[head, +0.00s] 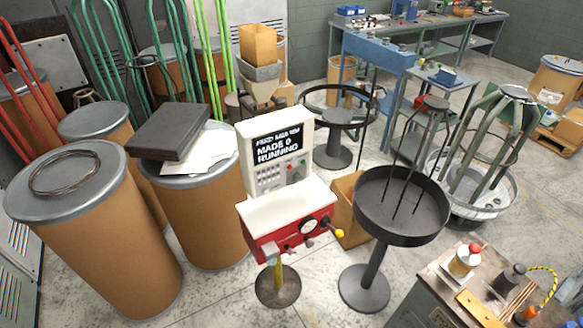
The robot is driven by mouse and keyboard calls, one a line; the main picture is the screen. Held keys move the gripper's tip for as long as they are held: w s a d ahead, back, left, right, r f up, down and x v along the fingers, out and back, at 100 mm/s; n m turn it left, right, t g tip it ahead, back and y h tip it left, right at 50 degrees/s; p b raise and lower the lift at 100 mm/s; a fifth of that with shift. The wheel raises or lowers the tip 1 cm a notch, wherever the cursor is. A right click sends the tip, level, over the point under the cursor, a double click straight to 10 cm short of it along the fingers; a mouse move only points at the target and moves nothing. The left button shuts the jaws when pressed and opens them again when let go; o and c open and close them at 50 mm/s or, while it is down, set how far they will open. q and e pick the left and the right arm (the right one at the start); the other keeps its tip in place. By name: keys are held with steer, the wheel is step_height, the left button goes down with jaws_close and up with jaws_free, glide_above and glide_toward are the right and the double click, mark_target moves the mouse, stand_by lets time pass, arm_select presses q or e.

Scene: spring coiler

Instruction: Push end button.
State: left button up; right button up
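The coiler machine (288,204) stands in the middle of the head view, with a white top and a red front. Its dark screen (277,144) shows white text that reads "MADE 0" and "RUNNING" under a less legible top line. Below the screen is a panel (268,179) of small keys, with small coloured buttons (295,170) to its right. The labels are too small to read, so I cannot tell which one is the end button. Neither of my grippers is in view.
Large brown drums (105,240) with grey lids crowd the left. A round black tray stand (373,270) is close on the machine's right. A cluttered workbench (440,285) fills the lower right corner. Bare floor shows in front of the machine.

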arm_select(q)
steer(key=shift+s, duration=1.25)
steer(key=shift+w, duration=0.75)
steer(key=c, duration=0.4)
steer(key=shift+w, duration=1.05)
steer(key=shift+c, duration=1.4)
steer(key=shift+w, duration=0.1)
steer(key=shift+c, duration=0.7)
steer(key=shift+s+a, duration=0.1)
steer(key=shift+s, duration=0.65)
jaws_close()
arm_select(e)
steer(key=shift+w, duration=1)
